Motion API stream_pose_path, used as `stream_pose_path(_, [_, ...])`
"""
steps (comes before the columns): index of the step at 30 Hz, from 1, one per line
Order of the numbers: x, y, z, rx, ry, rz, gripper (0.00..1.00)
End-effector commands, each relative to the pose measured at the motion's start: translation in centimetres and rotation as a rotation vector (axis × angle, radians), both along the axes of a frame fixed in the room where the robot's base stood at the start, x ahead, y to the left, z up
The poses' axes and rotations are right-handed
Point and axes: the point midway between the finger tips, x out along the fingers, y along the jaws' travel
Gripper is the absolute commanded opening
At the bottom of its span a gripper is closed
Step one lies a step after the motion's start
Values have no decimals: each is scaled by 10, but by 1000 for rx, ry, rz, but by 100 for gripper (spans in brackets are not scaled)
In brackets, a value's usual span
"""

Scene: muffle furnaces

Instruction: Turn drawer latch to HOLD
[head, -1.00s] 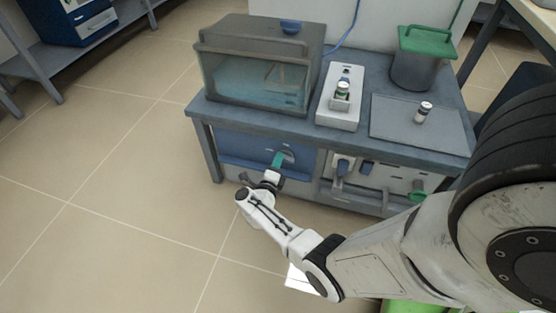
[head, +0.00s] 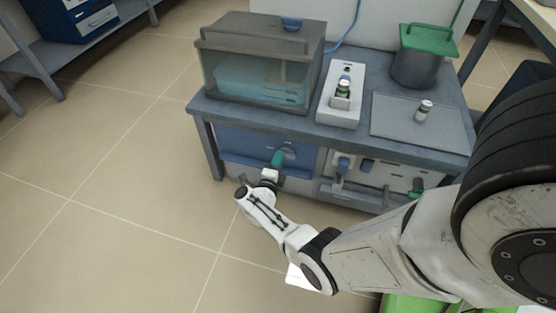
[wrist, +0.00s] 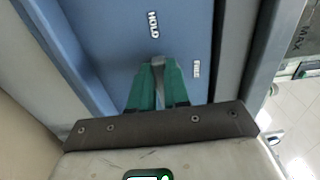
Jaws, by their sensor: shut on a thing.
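The blue drawer front (head: 238,143) is under the left part of the bench, and it fills the upper wrist view (wrist: 110,30). It carries a white HOLD label (wrist: 153,24) and a second small label (wrist: 196,68) too blurred to read surely. My gripper (wrist: 158,68), with green fingers, is shut on the grey drawer latch (wrist: 158,61) between the two labels. Only a small part of the latch shows; the fingers hide the rest. In the head view my gripper (head: 279,157) is at the drawer's right part, and the latch there is mostly covered.
A glass-walled tank (head: 255,80), a white holder (head: 341,100) with a vial, a grey mat (head: 440,135) with another vial, and a green-lidded pot (head: 420,70) stand on the bench (head: 270,118). Tiled floor (head: 110,190) is open at left.

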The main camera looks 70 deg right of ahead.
Motion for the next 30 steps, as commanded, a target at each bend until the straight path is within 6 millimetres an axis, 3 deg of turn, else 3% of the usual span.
stream_pose_path(8, [0,0,-1,1,1,2,41])
stream_pose_path(17, [0,3,0,1,1,2,42])
stream_pose_path(23, [-1,29,2,2,2,6,42])
stream_pose_path(30, [-5,76,1,2,3,7,42])
